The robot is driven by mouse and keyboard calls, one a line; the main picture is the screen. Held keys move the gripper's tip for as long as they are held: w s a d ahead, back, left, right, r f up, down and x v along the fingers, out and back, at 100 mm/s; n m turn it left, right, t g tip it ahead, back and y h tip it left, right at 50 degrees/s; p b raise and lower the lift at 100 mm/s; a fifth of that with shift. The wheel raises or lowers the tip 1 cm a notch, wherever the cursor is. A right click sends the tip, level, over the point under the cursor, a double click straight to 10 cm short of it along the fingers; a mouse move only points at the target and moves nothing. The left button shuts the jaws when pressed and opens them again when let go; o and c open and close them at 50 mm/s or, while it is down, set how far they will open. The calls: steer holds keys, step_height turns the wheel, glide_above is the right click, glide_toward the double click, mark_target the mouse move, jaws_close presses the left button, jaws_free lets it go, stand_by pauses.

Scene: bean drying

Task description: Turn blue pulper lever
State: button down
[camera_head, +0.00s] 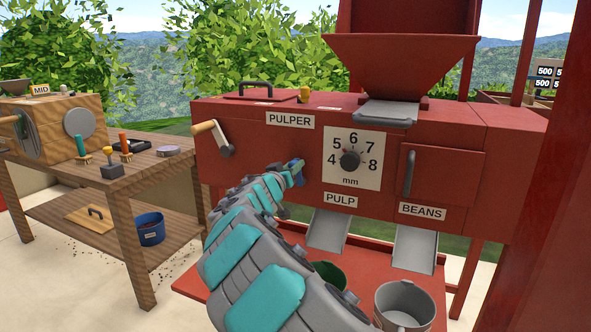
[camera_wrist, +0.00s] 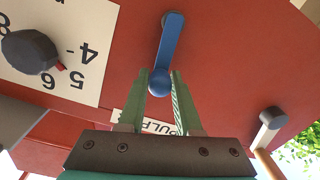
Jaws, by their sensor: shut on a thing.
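The red pulper (camera_head: 250,150) stands in front of me with its front panel facing me. Its blue lever (camera_head: 297,165) is on the panel, left of the size dial (camera_head: 350,160); in the head view my arm and gripper partly cover it. In the wrist view the blue lever (camera_wrist: 169,42) runs from its pivot at the top down to a round knob between my green fingers. My gripper (camera_wrist: 163,80) is shut on the lever's knob end. My gripper (camera_head: 291,177) also shows in the head view, close against the panel.
A crank with a wooden handle (camera_head: 205,127) is on the panel to the left. A wooden workbench (camera_head: 115,180) with tools stands at the left.

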steer(key=shift+w+a+f+n, duration=0.25)
steer(key=shift+a+f+n, duration=0.3)
steer(key=shift+n, duration=1)
steer(key=shift+w+a+f+n, duration=0.3)
steer(key=shift+a+n, duration=0.45)
steer(key=shift+n, duration=0.75)
steer(key=shift+w+a+f+n, duration=0.25)
steer(key=shift+a+f+n, duration=0.3)
steer(key=shift+n, duration=1)
steer(key=shift+a, duration=0.15)
steer(key=c, duration=0.6)
jaws_free()
steer(key=shift+r, duration=0.1)
steer(key=b+v, duration=0.1)
steer(key=v, duration=0.6)
steer(key=shift+s+a, duration=0.15)
steer(key=shift+s, duration=0.25)
steer(key=shift+r, duration=0.1)
